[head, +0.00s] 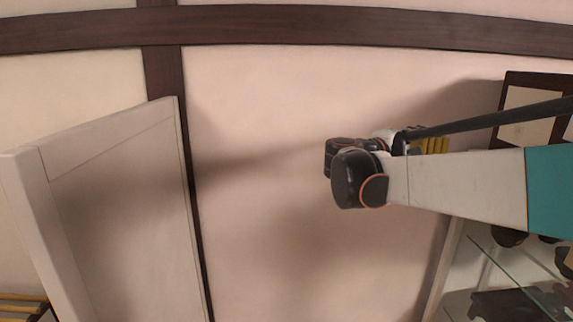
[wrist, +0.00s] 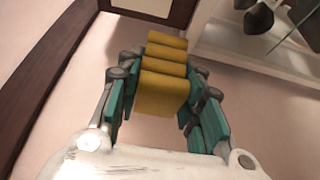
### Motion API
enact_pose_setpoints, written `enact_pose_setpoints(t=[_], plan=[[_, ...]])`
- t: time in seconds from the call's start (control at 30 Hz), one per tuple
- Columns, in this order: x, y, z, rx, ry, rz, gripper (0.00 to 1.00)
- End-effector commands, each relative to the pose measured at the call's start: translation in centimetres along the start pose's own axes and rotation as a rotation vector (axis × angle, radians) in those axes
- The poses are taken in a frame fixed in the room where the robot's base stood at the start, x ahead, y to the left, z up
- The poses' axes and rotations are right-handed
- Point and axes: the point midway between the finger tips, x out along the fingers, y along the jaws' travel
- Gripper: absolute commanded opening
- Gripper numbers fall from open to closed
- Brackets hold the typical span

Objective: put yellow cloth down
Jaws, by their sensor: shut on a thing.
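In the wrist view the yellow cloth (wrist: 164,92) is a folded or rolled bundle with several rounded ridges. It sits between the teal finger pads of my gripper (wrist: 158,95), which is shut on it. In the head view a small part of the yellow cloth (head: 434,145) shows behind my arm, at the right. My gripper is mostly hidden there by my own arm links. The cloth is held up in front of a pale wall, and no surface shows touching it.
A white panel (head: 115,200) stands at the left in the head view. A glass-topped shelf or table (head: 500,270) with dark objects is at the lower right. A dark-framed panel (head: 525,115) is at the right. Yellow slats (head: 22,308) show at the lower left.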

Motion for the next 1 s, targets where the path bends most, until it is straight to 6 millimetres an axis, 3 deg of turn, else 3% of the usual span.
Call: enact_pose_setpoints(t=[0.23,0.47,1.0], plan=[[0.5,-4.0,-1.3,0.0,0.056,0.0,0.15],[1.0,-9.3,-3.0,0.0,0.137,0.0,0.15],[0.4,-31.0,-8.8,0.0,0.499,0.0,0.15]])
